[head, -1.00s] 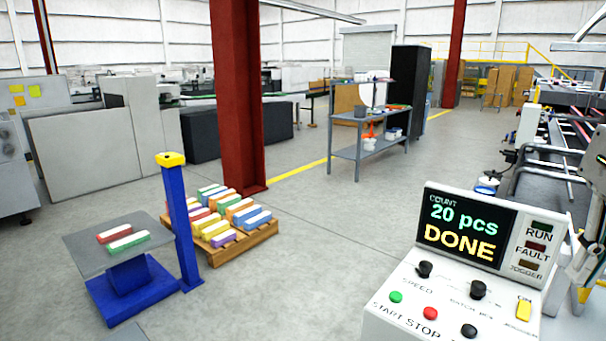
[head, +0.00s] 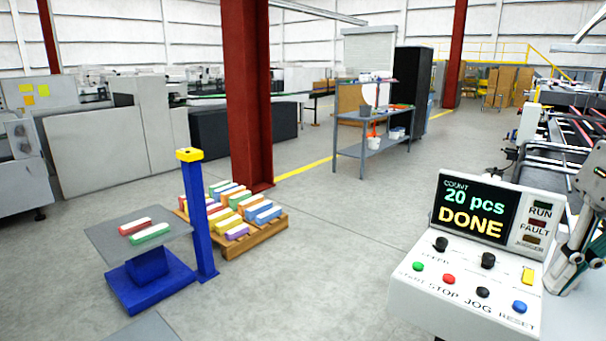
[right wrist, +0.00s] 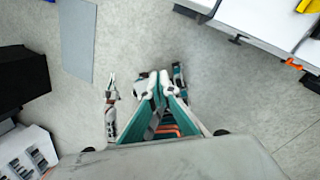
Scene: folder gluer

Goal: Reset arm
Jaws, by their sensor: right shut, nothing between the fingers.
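My right gripper (head: 562,275) is at the right edge of the head view, beside the white control panel (head: 415,290). It points down and is partly cut off by the panel. In the right wrist view its fingers (right wrist: 154,88) are together with nothing held between them, above bare grey floor. The panel's screen (head: 474,210) reads COUNT 20 pcs DONE. Below it are knobs and green, red, black and blue buttons, with START, STOP, JOG and RESET labels. My left gripper does not show in the head view.
A blue stand (head: 150,285) with a grey plate holds a red and a green carton. Behind it is a wooden pallet (head: 258,242) of coloured cartons by a red column (head: 250,100). A grey shelf table (head: 350,150) stands farther back. Open floor lies between.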

